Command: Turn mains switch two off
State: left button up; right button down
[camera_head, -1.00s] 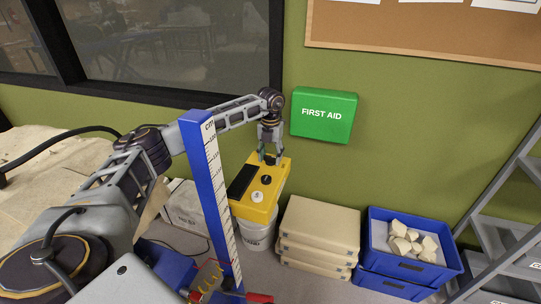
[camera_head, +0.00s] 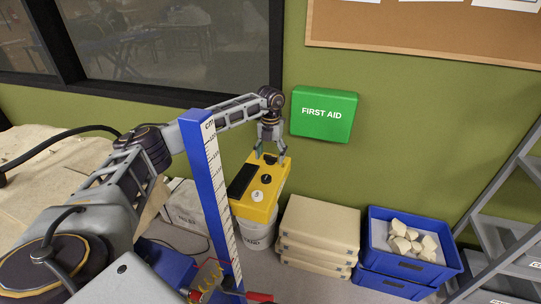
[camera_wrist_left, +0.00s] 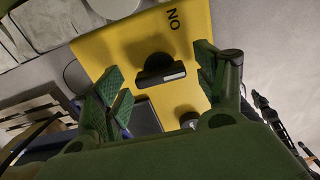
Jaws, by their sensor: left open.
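A yellow switch box (camera_head: 263,211) stands near the wall, on top of a white bucket (camera_head: 254,233). It carries a black rotary knob (camera_head: 266,178), a pale round knob (camera_head: 257,196) and a dark panel (camera_head: 241,181). My left gripper (camera_head: 271,157) is open over the far end of the box, pointing down. In the left wrist view the black knob (camera_wrist_left: 160,72), with a white line on its bar, lies between the open fingers (camera_wrist_left: 163,85), and "ON" is printed beside it. I cannot tell whether the fingers touch it. No number for the switch is readable.
A blue measuring post (camera_head: 209,185) stands in front of my left forearm. Stacked beige cases (camera_head: 320,218) and blue crates (camera_head: 375,263), the upper with pale rocks, sit right of the box. A green first aid box (camera_head: 324,114) hangs on the wall.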

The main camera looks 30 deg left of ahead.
pick_arm(q)
notch_tip(320, 180, up, 12)
pick_arm(e)
jog(key=shift+w+a, duration=0.15)
jog(key=shift+w, duration=0.05)
dwell(0.4)
pick_arm(q)
jog(key=shift+f, duration=0.1)
pick_arm(e)
jog(key=shift+a+r, duration=0.1)
jog(key=shift+r, duration=0.05)
dwell(0.5)
pick_arm(q)
notch_tip(320, 180, up, 8)
jog(key=p, duration=0.8)
send_over(270, 156)
jog(key=shift+w+r+p, duration=0.1)
jog(key=shift+r+p, duration=0.45)
jog(key=shift+r, duration=0.05)
pick_arm(e)
jog(key=s+a+r, duration=0.2)
jog(key=a+r, duration=0.3)
jog(key=r, duration=0.3)
jog(key=shift+s+a+r+y, duration=0.15)
jog(key=shift+r+y, duration=0.15)
jog(key=shift+y, duration=0.1)
pick_arm(q)
jog(key=shift+r, duration=0.1)
pick_arm(e)
jog(key=shift+r, duration=0.1)
